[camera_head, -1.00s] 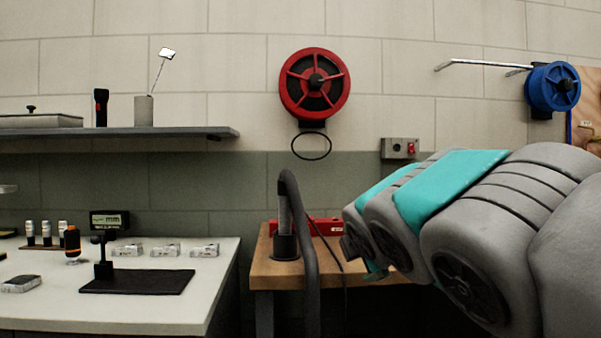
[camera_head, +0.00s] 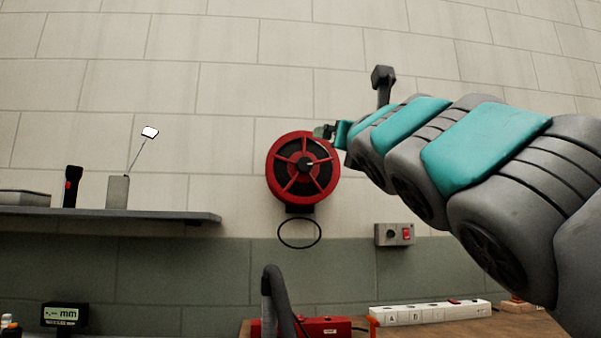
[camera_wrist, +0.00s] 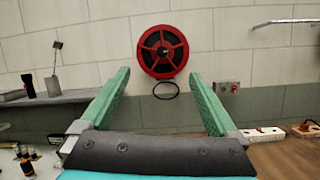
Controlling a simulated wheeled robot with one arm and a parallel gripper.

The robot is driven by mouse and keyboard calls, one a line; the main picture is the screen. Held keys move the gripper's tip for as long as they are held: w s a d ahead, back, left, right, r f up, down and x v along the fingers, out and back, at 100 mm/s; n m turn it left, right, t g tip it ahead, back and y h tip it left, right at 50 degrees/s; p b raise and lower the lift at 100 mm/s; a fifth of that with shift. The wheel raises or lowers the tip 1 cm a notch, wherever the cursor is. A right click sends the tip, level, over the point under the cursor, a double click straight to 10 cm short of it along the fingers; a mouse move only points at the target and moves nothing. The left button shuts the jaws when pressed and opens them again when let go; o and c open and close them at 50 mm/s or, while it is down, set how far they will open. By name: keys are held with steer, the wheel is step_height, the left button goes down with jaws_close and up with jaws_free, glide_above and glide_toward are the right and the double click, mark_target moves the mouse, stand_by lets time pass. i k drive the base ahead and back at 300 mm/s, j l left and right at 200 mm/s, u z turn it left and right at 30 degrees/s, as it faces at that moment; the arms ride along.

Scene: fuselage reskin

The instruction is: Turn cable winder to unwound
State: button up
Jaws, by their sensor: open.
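The cable winder (camera_head: 303,170) is a red, spoked reel with a dark centre, mounted on the wall. A black loop (camera_head: 299,233) hangs just below it. The winder also shows in the wrist view (camera_wrist: 163,51), ahead of and above the gap between my fingers. My gripper (camera_wrist: 160,85) is open and empty, with its two green fingers spread wide, apart from the winder. In the head view my gripper (camera_head: 325,131) shows small at the end of my arm, overlapping the winder's upper right edge in the picture; part of it is hidden by the arm.
A shelf (camera_head: 150,214) with a flashlight (camera_head: 71,187) and a grey holder (camera_head: 118,191) is at the left. A wall box with a red switch (camera_head: 394,234) is right of the loop. A power strip (camera_head: 430,312) lies on the wooden bench below. The wall around the winder is mostly clear.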

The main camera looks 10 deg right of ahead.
mark_target(304, 164)
steer(key=i, duration=1.25)
